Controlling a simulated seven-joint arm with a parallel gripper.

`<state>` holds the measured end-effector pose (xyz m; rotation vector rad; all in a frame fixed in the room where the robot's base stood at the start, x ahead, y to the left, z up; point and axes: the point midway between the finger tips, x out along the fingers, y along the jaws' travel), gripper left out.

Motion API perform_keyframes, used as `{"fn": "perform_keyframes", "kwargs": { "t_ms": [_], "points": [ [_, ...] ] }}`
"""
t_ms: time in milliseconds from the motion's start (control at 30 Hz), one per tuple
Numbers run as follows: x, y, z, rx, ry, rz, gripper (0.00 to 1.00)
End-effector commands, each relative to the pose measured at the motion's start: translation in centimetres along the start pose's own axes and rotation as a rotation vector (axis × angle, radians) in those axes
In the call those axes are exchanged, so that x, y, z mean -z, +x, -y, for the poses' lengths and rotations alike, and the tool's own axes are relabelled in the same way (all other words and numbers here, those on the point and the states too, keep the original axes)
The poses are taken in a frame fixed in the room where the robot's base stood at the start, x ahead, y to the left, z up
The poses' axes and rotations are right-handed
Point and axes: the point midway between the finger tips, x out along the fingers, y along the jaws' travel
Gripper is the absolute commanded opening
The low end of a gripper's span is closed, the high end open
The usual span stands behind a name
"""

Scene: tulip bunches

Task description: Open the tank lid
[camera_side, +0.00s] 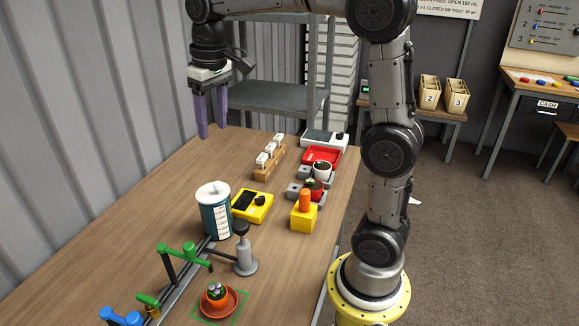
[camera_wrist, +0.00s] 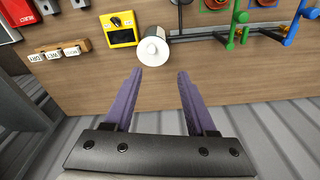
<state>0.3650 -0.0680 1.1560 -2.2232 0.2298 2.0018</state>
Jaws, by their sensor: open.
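The tank (camera_side: 215,217) is a dark teal cylinder with white markings, standing upright on the wooden table. Its white lid (camera_side: 213,192) sits on top, with a small raised part in the middle. In the wrist view the white lid (camera_wrist: 152,50) shows from above, ahead of the fingers. My gripper (camera_side: 212,133) has two purple fingers pointing down, set apart with nothing between them. It is high over the table's far left edge, well away from the tank. The fingers also show in the wrist view (camera_wrist: 157,85).
A yellow device (camera_side: 251,205) stands close beside the tank. A grey post with a black knob (camera_side: 243,250) and green-handled pipework (camera_side: 185,250) are in front of it. A wooden block with white labelled pieces (camera_side: 268,160) stands behind. The table's left part is clear.

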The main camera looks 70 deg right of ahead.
Motion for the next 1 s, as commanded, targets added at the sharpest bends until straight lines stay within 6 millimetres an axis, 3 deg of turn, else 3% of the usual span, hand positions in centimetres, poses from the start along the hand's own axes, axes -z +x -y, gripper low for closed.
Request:
{"fn": "perform_keyframes", "kwargs": {
  "t_ms": [200, 500, 1000],
  "points": [
    [-3.4, -2.0, 1.1, 0.006, -0.035, -0.062, 0.56],
    [-8.2, -3.3, 2.1, 0.017, -0.081, -0.146, 0.56],
    [-16.2, -1.9, 2.7, 0.041, -0.153, -0.281, 0.56]
  ]
}}
